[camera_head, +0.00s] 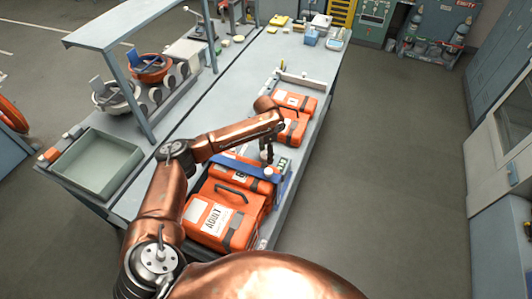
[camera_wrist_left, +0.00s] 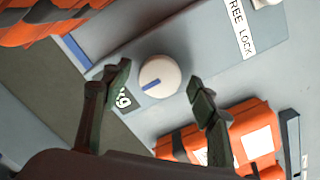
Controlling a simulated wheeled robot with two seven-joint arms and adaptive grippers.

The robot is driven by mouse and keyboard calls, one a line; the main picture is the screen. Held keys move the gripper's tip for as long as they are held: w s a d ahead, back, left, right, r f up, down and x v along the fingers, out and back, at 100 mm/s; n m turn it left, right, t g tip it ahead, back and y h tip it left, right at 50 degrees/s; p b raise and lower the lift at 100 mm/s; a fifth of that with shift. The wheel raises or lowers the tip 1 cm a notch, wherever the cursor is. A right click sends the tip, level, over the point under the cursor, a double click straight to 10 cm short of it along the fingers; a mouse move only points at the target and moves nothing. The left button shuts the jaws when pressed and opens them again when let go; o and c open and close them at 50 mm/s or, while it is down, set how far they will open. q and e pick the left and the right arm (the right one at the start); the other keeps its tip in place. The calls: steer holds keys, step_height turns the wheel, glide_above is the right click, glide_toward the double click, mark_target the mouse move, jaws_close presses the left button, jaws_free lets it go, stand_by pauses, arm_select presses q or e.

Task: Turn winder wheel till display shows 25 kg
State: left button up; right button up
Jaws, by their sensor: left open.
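A white round wheel (camera_wrist_left: 160,76) with a dark blue line on its face sits on a grey panel in the left wrist view. My left gripper (camera_wrist_left: 159,90) is open, with one finger on each side of the wheel; I cannot tell if either touches it. In the head view my left gripper (camera_head: 268,152) points down over the bench near the orange cases. My right gripper is not in view.
A "FREE LOCK" label (camera_wrist_left: 242,27) is on the panel. Orange cases (camera_head: 222,215) stand along the bench's right side, close to my left arm; more (camera_head: 290,103) stand farther back. An empty green-grey tray (camera_head: 97,163) is at the left. The floor at right is clear.

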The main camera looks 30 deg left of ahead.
arm_select(q)
steer(key=shift+c, duration=0.7)
steer(key=c, duration=1)
steer(key=shift+r+m+p, duration=0.15)
steer(key=shift+m+p, duration=0.85)
steer(key=m+p, duration=0.1)
steer(key=m, duration=0.1)
steer(key=shift+m+p, duration=0.3)
steer(key=shift+p, duration=0.1)
steer(key=m+p, duration=0.1)
steer(key=m, duration=0.1)
steer(key=shift+m, duration=0.3)
steer(key=shift+m+p, duration=0.5)
steer(key=shift+m, duration=1.4)
